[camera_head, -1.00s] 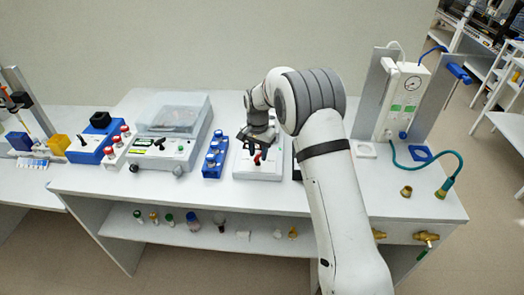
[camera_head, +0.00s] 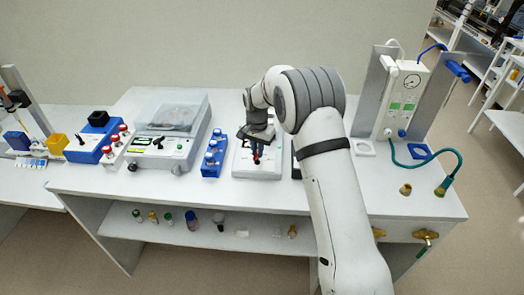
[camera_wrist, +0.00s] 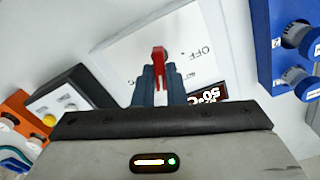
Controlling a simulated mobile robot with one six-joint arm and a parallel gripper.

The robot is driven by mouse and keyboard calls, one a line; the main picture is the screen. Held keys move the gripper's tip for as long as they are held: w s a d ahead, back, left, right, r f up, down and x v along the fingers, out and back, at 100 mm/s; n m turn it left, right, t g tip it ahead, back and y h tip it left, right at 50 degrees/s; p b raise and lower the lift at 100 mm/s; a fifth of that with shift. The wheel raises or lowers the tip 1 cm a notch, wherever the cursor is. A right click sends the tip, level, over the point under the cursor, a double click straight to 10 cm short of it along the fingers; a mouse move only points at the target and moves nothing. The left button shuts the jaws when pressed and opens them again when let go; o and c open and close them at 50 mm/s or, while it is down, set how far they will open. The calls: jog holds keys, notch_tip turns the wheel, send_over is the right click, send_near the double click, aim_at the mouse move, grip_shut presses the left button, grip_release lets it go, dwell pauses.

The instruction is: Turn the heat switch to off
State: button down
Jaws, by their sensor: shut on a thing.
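The heat switch is a red knob (camera_wrist: 159,56) on a white plate (camera_wrist: 128,42) marked "OFF" and "40°". A dark display reading 50°C (camera_wrist: 207,95) is beside my fingers in the wrist view. My gripper (camera_wrist: 160,82) is shut on the red knob, with one dark blue finger on each side. The knob's tip shows beyond the fingers. In the head view my gripper (camera_head: 257,150) is low over the white unit (camera_head: 246,171), and only a little red shows at the fingertips.
A blue rack with capped vials (camera_head: 212,155) stands close on the left of the unit. Left of that is a grey device with a clear lid (camera_head: 172,112). A pump panel (camera_head: 405,95) and a teal hose (camera_head: 425,163) are on the right.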

jog(key=n+b, duration=0.2)
jog(key=n, duration=0.1)
jog(key=shift+s+f, duration=0.15)
jog(key=shift+f, duration=0.15)
jog(key=n+b, duration=0.2)
jog(key=n, duration=0.3)
jog(key=shift+s+a, duration=0.1)
jog(key=shift+n, duration=0.4)
jog(key=c, duration=1.5)
grip_release()
jog(key=shift+r, duration=0.15)
jog(key=shift+r, duration=0.15)
notch_tip(320, 180, up, 8)
jog(key=shift+f+b, duration=0.2)
jog(key=shift+b, duration=0.5)
